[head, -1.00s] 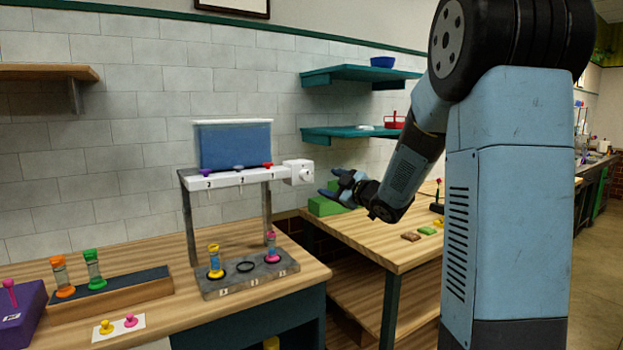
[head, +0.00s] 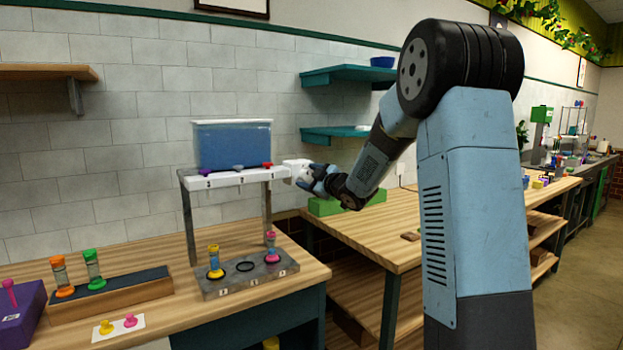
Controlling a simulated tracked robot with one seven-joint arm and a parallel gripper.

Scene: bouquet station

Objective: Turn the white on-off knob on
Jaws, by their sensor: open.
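The white on-off knob (head: 299,170) sits on the right end of the white bar (head: 225,179) of the dispenser stand, under the blue water tank (head: 233,146). My gripper (head: 309,180) is at the knob, its blue fingers open and pointing left toward it. One finger overlaps the knob's right side in the picture, so part of the knob is hidden. I cannot tell whether the fingers touch it or how the knob is turned.
Below the bar, a grey base (head: 250,284) holds a yellow-topped vial (head: 215,262) and a pink-topped vial (head: 271,247), with an empty ring between them. A wooden rack (head: 115,297) with two vials stands left. A green block (head: 345,205) lies below my gripper.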

